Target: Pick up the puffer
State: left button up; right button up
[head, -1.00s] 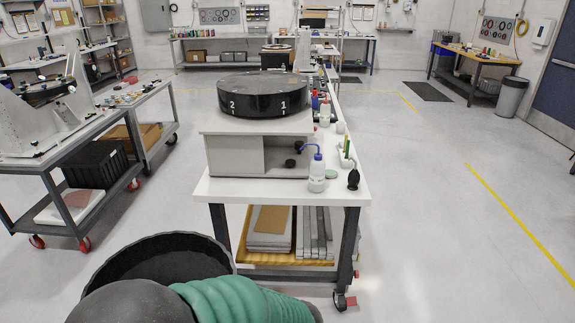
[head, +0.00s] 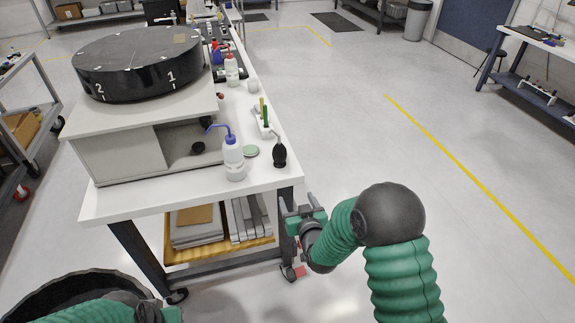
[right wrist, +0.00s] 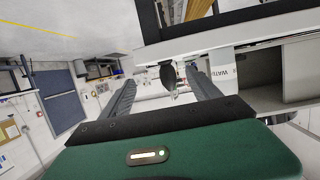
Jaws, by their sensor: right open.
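The puffer (head: 279,153), a small black bulb with a narrow nozzle, stands upright near the right front corner of the white cart top. In the right wrist view the puffer (right wrist: 168,75) appears upside down, between the lines of the two fingers and beyond them. My right gripper (head: 303,214) is just off the cart's right front corner, below the puffer in the picture and apart from it. Its two fingers (right wrist: 160,84) are spread wide with nothing held. My left arm's green sleeve shows at the bottom left; its jaws are not visible.
A blue-capped wash bottle (head: 234,160), a green disc (head: 251,151) and a white holder (head: 264,122) with slim items stand near the puffer. A grey box (head: 124,163) bears a large black turntable (head: 138,72). The floor right of the cart (head: 190,199) is open.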

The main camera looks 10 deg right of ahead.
aim_at(279, 152)
jog(key=i+l, duration=0.1)
jog(key=i, duration=0.9)
jog(key=j+u, duration=0.05)
